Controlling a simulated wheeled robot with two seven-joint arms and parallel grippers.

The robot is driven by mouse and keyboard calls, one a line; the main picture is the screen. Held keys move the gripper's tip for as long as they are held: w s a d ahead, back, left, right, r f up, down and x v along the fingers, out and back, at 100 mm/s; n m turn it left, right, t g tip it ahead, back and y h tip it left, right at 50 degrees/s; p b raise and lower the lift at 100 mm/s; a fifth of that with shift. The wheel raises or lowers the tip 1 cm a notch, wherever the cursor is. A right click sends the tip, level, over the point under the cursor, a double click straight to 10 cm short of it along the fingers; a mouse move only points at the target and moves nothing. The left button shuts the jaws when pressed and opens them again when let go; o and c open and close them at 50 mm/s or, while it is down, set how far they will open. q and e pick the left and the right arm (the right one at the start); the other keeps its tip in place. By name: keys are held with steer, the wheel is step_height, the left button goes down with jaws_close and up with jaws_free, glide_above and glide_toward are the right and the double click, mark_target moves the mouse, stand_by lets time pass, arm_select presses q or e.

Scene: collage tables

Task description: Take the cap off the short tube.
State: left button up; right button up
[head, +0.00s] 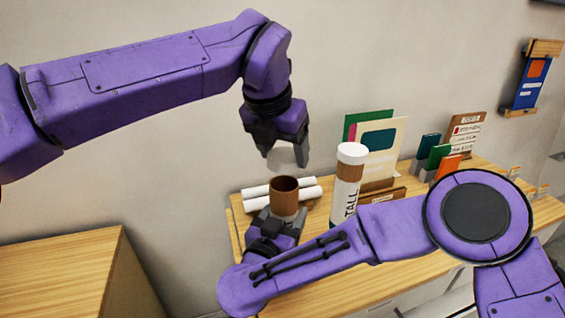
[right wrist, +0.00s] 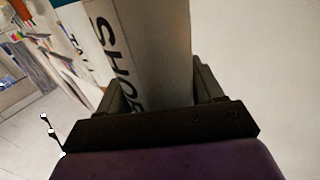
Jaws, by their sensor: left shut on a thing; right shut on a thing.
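The short tube (head: 285,197) stands upright with its brown open top showing. In the right wrist view it is a pale cylinder (right wrist: 155,50) with dark letters starting "SHO". My right gripper (head: 281,219) is shut around its body, one finger on each side. My left gripper (head: 285,152) is above the tube, pointing down, shut on a whitish cap (head: 281,157). The cap is apart from the tube, with a clear gap below it. The tube's lower end is hidden by my right gripper and arm.
A tall tube (head: 348,185) with a white cap and "TALL" on it stands right of the short tube. White rolls (head: 262,189) lie behind on the wooden table (head: 385,272). Cards (head: 381,138) and small coloured books (head: 438,157) stand further right. A lower wooden surface (head: 60,270) is at left.

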steer(key=o, duration=1.6)
steer(key=shift+w+f, duration=0.1)
steer(key=shift+f, duration=0.05)
